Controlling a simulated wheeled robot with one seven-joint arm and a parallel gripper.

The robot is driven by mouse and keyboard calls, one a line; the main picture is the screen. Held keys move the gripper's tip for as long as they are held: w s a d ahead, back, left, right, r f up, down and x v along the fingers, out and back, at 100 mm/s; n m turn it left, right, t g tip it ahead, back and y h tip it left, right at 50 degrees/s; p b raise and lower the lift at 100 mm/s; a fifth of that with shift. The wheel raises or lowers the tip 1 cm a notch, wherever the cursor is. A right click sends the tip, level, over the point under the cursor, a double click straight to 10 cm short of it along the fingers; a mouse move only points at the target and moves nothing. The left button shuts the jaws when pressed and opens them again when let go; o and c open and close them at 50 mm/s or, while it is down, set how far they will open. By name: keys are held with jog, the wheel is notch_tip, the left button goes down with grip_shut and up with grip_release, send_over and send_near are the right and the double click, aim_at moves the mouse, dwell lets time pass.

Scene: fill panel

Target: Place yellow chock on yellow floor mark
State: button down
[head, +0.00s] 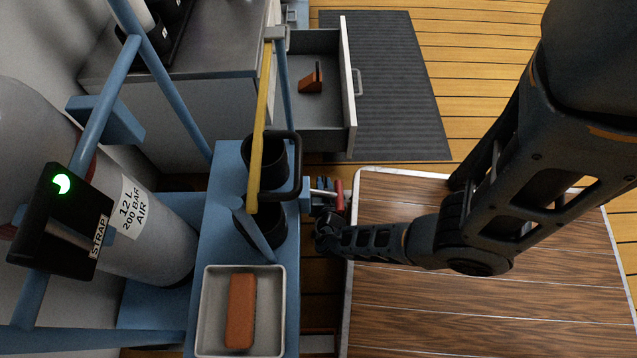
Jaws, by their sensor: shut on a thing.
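My gripper (325,232) is at the end of my arm, low beside the right side of the blue cart and near the left edge of the wood-topped table. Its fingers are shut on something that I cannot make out. No yellow chock and no yellow floor mark can be picked out. An orange-brown wedge (311,80) lies in the open drawer (333,112). An orange-brown block (240,311) lies in the pale tray (208,320) on the cart.
The blue cart (223,190) carries dark cups and a yellow bar (263,110). A red-handled fitting (340,196) is just beyond my gripper. A strapped cylinder (150,225) stands at left. The wood-topped table (480,315) is bare. A grey mat (390,60) lies on the plank floor.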

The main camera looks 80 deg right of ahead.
jog(key=c, duration=1.1)
grip_release()
jog(key=p+v, duration=0.2)
jog(key=v, duration=1)
jog(key=shift+p, duration=0.35)
